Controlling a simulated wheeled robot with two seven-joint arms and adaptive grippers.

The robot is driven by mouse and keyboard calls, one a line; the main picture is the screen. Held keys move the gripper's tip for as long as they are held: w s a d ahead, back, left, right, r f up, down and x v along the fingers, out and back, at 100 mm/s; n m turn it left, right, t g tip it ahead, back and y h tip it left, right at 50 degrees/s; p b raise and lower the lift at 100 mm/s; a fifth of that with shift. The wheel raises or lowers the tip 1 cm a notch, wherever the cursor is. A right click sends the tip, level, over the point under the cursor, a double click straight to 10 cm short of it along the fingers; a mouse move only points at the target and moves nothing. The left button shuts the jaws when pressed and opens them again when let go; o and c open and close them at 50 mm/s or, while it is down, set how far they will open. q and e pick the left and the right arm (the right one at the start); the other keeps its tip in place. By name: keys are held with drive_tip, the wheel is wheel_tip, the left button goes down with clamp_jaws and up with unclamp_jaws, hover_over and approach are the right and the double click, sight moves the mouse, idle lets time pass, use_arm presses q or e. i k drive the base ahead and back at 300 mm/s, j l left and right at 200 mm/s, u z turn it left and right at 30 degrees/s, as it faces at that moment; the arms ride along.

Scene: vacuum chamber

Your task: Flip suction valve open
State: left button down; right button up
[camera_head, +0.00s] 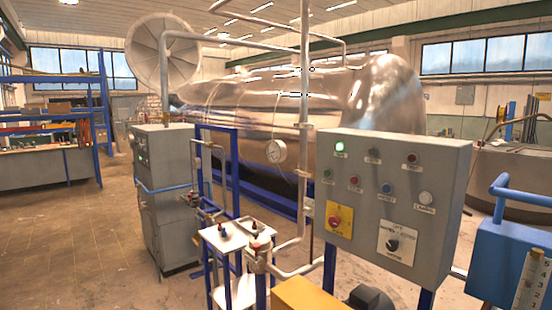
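Neither of my grippers shows in the head view. A valve with a red part (257,247) sits on the pipework at lower centre, just left of the control panel. Other small valve fittings (190,196) sit on the pipes further left, by the blue frame. I cannot tell which of these is the suction valve, nor whether it is open or shut, as the parts are small. A large shiny metal vacuum chamber (330,105) lies behind, with a round white gauge (276,151) on a pipe in front of it.
A grey control panel (445,195) with buttons, a green light and a red knob stands at centre right. A grey cabinet (170,230) stands left of the pipes. A blue machine (510,250) is at the right edge. The brown floor at left is clear.

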sight(300, 174)
drive_tip(key=i+z, duration=0.15)
drive_tip(key=i, duration=0.15)
drive_tip(key=i+j, duration=0.25)
drive_tip(key=j, duration=0.15)
drive_tip(key=i+j+z, duration=0.1)
drive_tip(key=i+j, duration=0.45)
drive_tip(key=j, duration=0.2)
drive_tip(key=i+j+z, duration=0.15)
drive_tip(key=j, duration=0.25)
drive_tip(key=i+j, duration=0.3)
drive_tip(key=i+j+z, duration=0.1)
drive_tip(key=i+j, duration=0.15)
drive_tip(key=j, duration=0.3)
drive_tip(key=i+j, duration=0.2)
drive_tip(key=j, duration=0.2)
drive_tip(key=i+j+z, duration=0.1)
drive_tip(key=i+j, duration=0.15)
drive_tip(key=j, duration=0.2)
